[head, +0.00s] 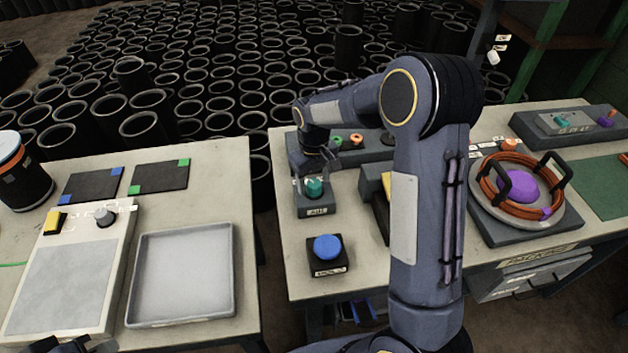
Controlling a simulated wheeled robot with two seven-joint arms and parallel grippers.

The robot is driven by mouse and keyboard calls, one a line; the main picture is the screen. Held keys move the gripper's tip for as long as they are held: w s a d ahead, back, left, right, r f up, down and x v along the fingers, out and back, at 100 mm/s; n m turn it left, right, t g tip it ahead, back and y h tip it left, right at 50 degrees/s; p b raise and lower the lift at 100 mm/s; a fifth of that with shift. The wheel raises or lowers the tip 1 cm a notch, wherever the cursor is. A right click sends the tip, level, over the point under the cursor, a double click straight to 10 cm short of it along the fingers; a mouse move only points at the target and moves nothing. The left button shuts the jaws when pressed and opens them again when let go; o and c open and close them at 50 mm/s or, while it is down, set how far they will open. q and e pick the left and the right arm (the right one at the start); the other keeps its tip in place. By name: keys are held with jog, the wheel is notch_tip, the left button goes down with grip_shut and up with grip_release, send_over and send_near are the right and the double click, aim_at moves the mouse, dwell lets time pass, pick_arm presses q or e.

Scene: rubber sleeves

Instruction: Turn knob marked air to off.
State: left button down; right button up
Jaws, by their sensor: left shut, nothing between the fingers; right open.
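The knob marked AIR is a teal knob (315,188) on a small dark grey box (316,203) with a white label on its front, near the left edge of the middle table. My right gripper (314,181) is at this knob, pointing down, with its open fingers beside it. I cannot tell whether the fingers touch it. The gripper and wrist partly hide the box's top, so the knob's setting cannot be read. My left gripper (84,346) is shut and empty at the bottom left edge, partly out of view, by the left table's front.
A blue push button (327,248) stands in front of the AIR box. A dark panel (370,147) with small knobs lies behind. My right arm hides much of the table's middle. A grey tray (182,318) lies on the left table; a gap separates the tables.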

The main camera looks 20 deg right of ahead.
aim_at(314, 183)
notch_tip(314, 183, up, 6)
jog(key=shift+r, duration=0.55)
jog(key=shift+s+r, duration=0.2)
jog(key=shift+r, duration=0.05)
jog(key=s+r+m+t+y, duration=0.1)
jog(key=s+r, duration=0.2)
jog(key=s, duration=0.4)
jog(key=s+r+m+t+y, duration=0.1)
jog(key=s+r+t+y, duration=0.1)
jog(key=s+r, duration=0.35)
jog(key=s+a+f+t, duration=0.1)
jog(key=s+a+f, duration=0.1)
jog(key=s, duration=0.5)
jog(key=s+a+f+m+t, duration=0.1)
jog(key=s+a+f, duration=0.1)
jog(key=s, duration=0.5)
jog(key=shift+m+t+y, duration=0.3)
jog(key=shift+y, duration=0.1)
